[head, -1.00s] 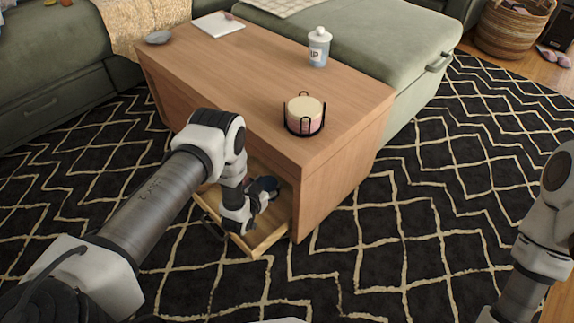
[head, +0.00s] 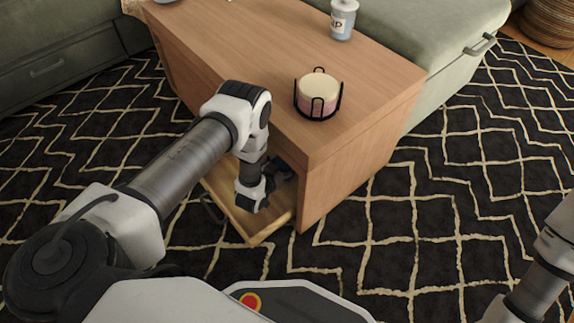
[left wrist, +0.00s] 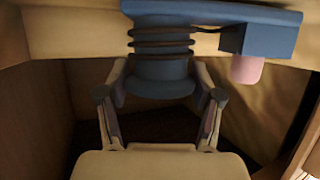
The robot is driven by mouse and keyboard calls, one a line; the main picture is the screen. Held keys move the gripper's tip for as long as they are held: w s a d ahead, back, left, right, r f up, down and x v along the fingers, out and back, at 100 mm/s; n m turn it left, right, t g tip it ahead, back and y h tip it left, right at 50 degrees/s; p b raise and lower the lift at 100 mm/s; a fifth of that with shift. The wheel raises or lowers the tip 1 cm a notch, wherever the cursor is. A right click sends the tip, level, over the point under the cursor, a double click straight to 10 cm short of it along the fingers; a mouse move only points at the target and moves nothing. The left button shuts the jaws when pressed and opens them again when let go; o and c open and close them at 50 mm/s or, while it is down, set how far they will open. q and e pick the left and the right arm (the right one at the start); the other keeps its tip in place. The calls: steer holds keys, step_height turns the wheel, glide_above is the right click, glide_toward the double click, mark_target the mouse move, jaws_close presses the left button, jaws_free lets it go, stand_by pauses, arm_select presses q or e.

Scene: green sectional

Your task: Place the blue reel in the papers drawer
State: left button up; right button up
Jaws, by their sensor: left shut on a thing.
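The blue reel (left wrist: 162,62) shows in the left wrist view, with a wide flat bar on top, dark line wound around its neck and a pink knob (left wrist: 246,69) at the right. My left gripper (left wrist: 160,98) is shut on its round lower part. In the head view my left gripper (head: 277,172) is low at the open drawer (head: 243,225) in the near end of the wooden table, and I cannot make out the reel there. The drawer's back is hidden by my arm and the table. My right gripper is out of view; only part of that arm shows.
The wooden table (head: 230,50) carries a pink and cream candle (head: 318,92) in a black wire holder and a white-lidded jar (head: 342,20). The patterned rug (head: 430,220) is clear at the right.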

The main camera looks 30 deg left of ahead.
arm_select(q)
steer(key=shift+f, duration=0.35)
steer(key=shift+c, duration=0.5)
steer(key=shift+r, duration=0.2)
steer(key=shift+f, duration=0.2)
steer(key=o, duration=1.3)
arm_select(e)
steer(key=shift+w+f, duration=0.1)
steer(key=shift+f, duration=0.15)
